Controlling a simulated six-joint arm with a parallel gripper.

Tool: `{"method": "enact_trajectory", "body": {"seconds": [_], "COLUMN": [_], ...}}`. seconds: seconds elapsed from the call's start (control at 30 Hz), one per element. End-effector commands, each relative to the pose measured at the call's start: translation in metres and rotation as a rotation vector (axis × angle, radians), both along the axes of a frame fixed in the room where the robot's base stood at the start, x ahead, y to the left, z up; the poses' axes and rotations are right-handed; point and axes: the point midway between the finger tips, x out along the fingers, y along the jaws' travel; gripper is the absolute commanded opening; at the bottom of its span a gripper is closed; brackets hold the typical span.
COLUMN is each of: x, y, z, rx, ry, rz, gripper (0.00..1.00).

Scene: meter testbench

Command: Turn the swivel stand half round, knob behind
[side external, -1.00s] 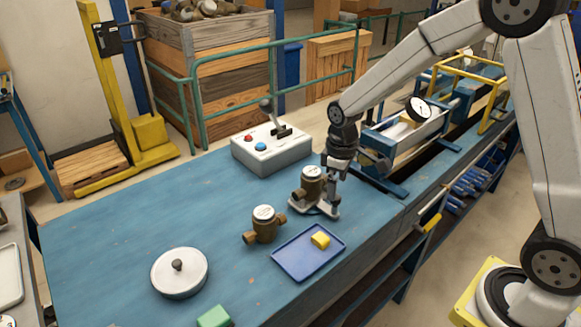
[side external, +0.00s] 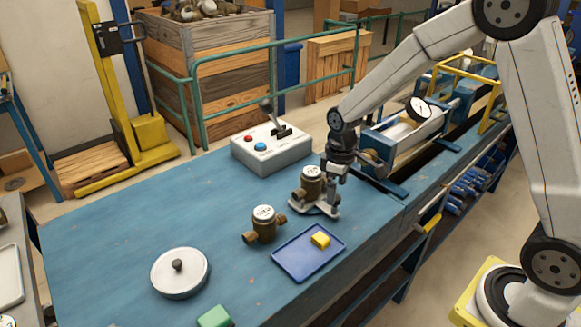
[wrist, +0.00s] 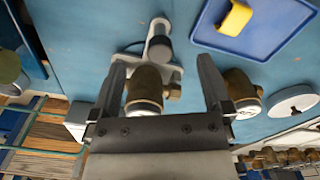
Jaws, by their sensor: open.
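The swivel stand (side external: 314,209) is a pale grey plate on the blue bench, with a brass meter (side external: 312,182) upright on it. The brass meter (wrist: 145,88) appears between the fingers. My gripper (wrist: 163,60) is open, with the knob in line with the gap between its fingertips; whether they touch it I cannot tell. In the side view, my gripper (side external: 335,188) is low at the stand's right side.
A second brass meter (side external: 264,224) stands left of the stand. A blue tray (side external: 290,264) with a yellow block (side external: 320,240) is in front. A control box (side external: 272,150) with lever is behind. A white round lid (side external: 180,272) and green block (side external: 213,317) are farther left.

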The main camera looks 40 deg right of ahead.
Motion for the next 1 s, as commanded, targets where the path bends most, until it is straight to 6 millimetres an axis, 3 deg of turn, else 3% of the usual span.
{"method": "enact_trajectory", "body": {"seconds": [1.0], "x": [0.000], "y": [0.000], "z": [-0.020], "rx": [0.000], "ry": [0.000], "rz": [0.000], "gripper": [1.00]}}
